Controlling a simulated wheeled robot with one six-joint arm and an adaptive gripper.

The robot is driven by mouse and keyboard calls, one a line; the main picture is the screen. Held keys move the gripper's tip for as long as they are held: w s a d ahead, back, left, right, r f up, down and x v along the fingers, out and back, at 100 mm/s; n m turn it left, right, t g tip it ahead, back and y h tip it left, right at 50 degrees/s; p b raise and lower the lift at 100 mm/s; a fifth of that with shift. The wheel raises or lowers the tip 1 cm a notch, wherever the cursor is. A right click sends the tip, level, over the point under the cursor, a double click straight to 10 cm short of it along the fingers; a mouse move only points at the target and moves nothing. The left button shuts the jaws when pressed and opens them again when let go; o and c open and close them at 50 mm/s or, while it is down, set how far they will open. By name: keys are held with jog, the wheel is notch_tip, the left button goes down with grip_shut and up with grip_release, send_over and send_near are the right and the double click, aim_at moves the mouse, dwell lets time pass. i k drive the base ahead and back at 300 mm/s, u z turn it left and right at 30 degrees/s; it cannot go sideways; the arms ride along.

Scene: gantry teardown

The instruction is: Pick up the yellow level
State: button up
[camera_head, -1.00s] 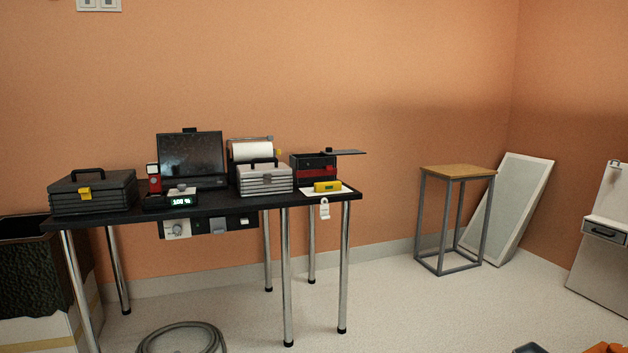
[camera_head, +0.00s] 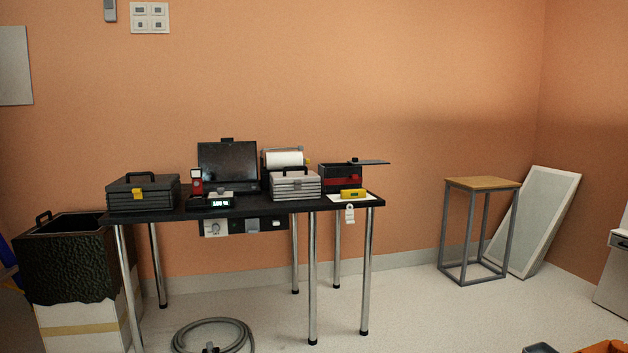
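The yellow level (camera_head: 353,194) is a small yellow block near the right front corner of the black table (camera_head: 280,208). It lies on or against a white sheet (camera_head: 338,198), in front of a black and red open box (camera_head: 341,176). A grey toolbox (camera_head: 296,184) stands just to its left. My gripper is not clearly in view. An orange and dark shape shows at the bottom right edge, too cut off to tell what it is.
A dark toolbox (camera_head: 142,192), a monitor (camera_head: 228,165) and a small display (camera_head: 220,203) stand on the table. A coiled hose (camera_head: 213,334) lies on the floor before it. A wooden-topped stool (camera_head: 482,184) stands to the right. The floor between table and stool is clear.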

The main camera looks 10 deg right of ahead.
aim_at(351, 194)
jog(key=u, duration=0.05)
jog(key=i, duration=1)
jog(key=z, duration=0.5)
jog(key=k, duration=0.35)
jog(key=u, duration=1.1)
jog(key=i, duration=1.7)
jog(key=z, duration=0.55)
